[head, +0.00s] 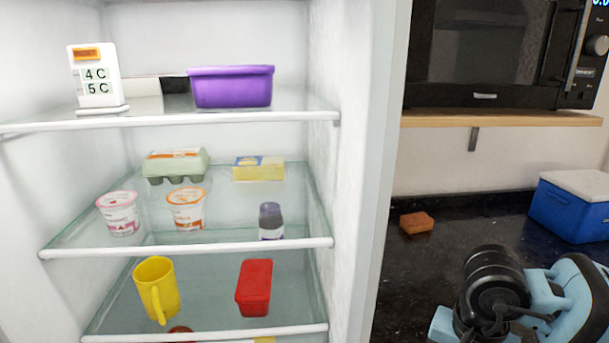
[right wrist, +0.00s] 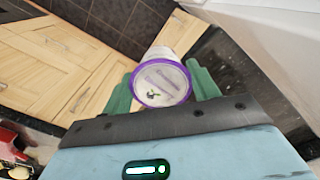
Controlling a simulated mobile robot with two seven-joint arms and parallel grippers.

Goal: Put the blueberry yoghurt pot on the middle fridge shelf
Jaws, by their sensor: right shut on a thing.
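My right gripper (right wrist: 162,88) is shut on a pot with a purple rim and a pale printed lid, the blueberry yoghurt pot (right wrist: 160,82). Its green fingers are on either side of the pot. In the head view my right arm is at the bottom right, outside the fridge; the gripper and pot do not show there. The fridge stands open. Its middle shelf (head: 190,249) holds a pink-labelled pot (head: 118,213), an orange-labelled pot (head: 186,208), an egg box (head: 175,165), a butter pack (head: 258,168) and a small dark-capped bottle (head: 271,222). My left gripper is not in view.
A purple tub (head: 231,87) and a temperature display (head: 95,77) stand on the top shelf. A yellow mug (head: 156,288) and red box (head: 254,287) are below. The fridge's right wall (head: 365,180) separates its inside from the counter. The middle shelf has bare glass between the orange-labelled pot and bottle.

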